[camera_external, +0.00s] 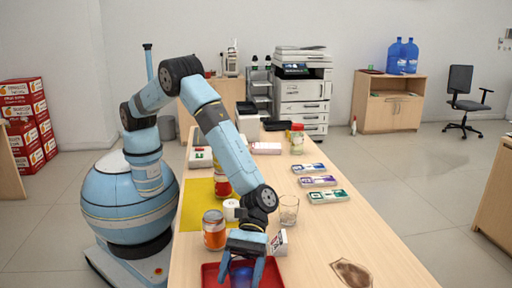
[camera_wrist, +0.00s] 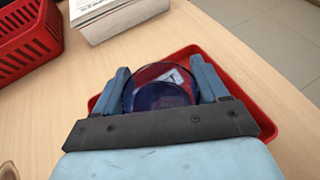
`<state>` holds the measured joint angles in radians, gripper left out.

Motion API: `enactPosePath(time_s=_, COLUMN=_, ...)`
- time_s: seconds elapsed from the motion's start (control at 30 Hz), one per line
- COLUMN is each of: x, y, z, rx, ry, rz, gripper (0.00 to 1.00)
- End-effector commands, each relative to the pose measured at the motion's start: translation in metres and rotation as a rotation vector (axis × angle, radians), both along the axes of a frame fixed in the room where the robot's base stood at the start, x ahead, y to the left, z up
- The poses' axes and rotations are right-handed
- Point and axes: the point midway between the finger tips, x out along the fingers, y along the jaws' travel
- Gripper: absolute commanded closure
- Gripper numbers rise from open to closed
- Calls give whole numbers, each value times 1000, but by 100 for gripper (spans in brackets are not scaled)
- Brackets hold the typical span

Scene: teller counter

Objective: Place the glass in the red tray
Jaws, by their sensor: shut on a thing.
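My gripper (camera_external: 243,266) points down at the near end of the counter, over the red tray (camera_external: 209,274). It is shut on a dark blue, see-through glass (camera_external: 240,277). In the wrist view the glass (camera_wrist: 158,95) sits between the two blue fingers, with the red tray (camera_wrist: 262,122) around and beneath it. Whether the glass touches the tray floor cannot be told, as the gripper covers part of it.
A brown patch (camera_external: 352,273) lies to the right. The wrist view shows a red basket (camera_wrist: 25,40) and a white stack (camera_wrist: 115,16).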

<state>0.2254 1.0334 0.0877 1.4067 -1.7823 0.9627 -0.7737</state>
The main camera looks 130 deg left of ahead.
Motion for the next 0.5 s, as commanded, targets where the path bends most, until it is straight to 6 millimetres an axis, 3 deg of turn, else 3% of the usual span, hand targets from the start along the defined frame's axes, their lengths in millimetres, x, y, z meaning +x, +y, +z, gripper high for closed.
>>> enactPosePath(time_s=0.23, x=0, y=0, z=0, rx=-1, ry=0, rz=0, gripper=69)
enactPosePath(time_s=0.27, x=0, y=0, z=-1, rx=0, ry=0, rz=0, gripper=25)
enactPosePath(time_s=0.5, x=0, y=0, z=0, rx=0, ry=0, rz=0, gripper=2)
